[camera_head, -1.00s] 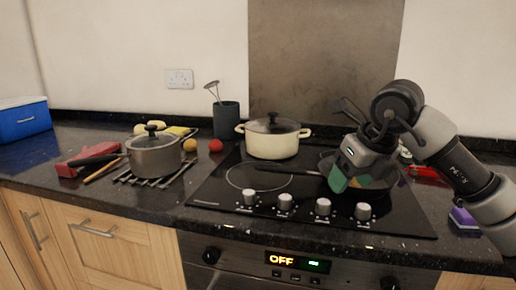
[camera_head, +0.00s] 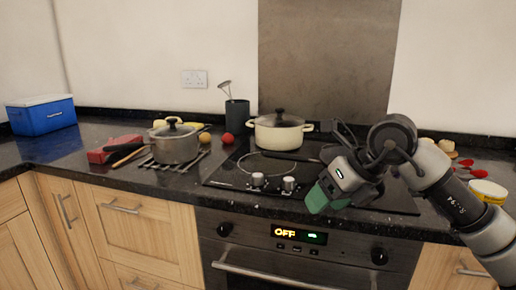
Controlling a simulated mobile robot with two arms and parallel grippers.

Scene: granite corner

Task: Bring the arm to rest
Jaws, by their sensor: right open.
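My right arm comes in from the right, with its wrist over the right part of the black hob (camera_head: 225,176). My right gripper (camera_head: 324,198) has green fingertips that point down and left, in front of the hob's front edge in the picture. It is open, and I see nothing held in it. My left gripper is not in view.
A cream pot (camera_head: 279,136) stands at the back of the hob. A grey pot (camera_head: 175,146) stands on a rack to the left. A yellow tub (camera_head: 488,190) and red utensils (camera_head: 466,169) lie near my right forearm. A blue cooler (camera_head: 43,118) stands far left.

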